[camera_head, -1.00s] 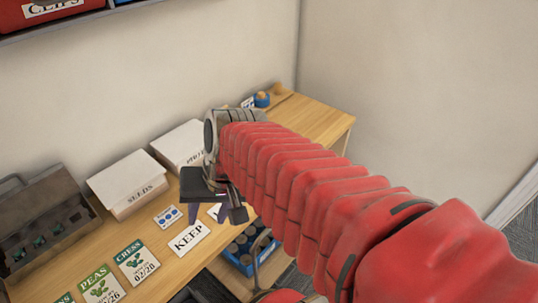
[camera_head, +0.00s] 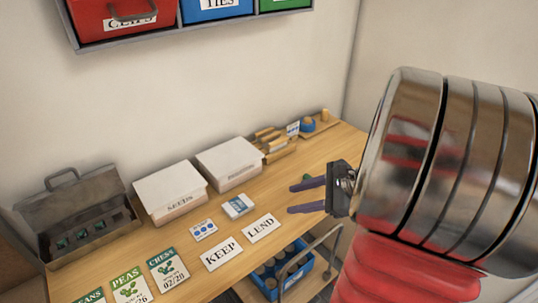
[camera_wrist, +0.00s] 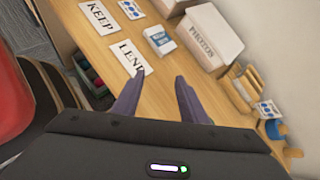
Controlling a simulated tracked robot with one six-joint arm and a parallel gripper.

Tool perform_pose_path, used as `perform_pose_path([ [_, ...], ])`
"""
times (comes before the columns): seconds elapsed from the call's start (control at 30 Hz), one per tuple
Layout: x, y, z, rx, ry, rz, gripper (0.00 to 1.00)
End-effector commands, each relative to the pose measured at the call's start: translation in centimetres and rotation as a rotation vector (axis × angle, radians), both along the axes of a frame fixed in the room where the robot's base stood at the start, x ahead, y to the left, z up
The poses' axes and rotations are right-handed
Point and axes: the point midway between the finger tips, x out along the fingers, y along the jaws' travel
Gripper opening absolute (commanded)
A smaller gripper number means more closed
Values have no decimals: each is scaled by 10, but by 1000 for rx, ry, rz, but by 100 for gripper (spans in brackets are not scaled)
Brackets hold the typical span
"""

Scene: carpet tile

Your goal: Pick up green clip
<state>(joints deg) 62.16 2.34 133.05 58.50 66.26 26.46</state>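My gripper (camera_head: 297,197) has two purple fingers spread apart over the right part of the table, with nothing between them. In the wrist view my gripper (camera_wrist: 157,90) is also open, above bare wood near the LEND card. A small green thing (camera_head: 306,177) shows just behind the upper finger in the head view, mostly hidden; I cannot tell whether it is the green clip. Small teal-green pieces (camera_head: 62,243) sit in the grey toolbox (camera_head: 82,207) at the left, too small to identify.
The wooden table (camera_head: 215,267) holds a SEEDS box (camera_head: 168,189), a PHOTOS box (camera_wrist: 211,37), KEEP (camera_head: 222,253) and LEND (camera_head: 263,228) cards and seed packets (camera_head: 168,266). A blue crate (camera_head: 268,291) of cans is below the front edge. Coloured bins (camera_head: 214,6) hang on the wall.

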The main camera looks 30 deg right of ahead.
Motion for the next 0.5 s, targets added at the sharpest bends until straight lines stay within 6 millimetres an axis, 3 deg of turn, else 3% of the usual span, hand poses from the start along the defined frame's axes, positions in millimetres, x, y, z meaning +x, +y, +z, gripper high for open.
perform_pose_path([
  [0.3, -29, -108, -16, 306, -82, -448, 39],
  [0.5, -50, -150, -23, 417, -135, -615, 39],
])
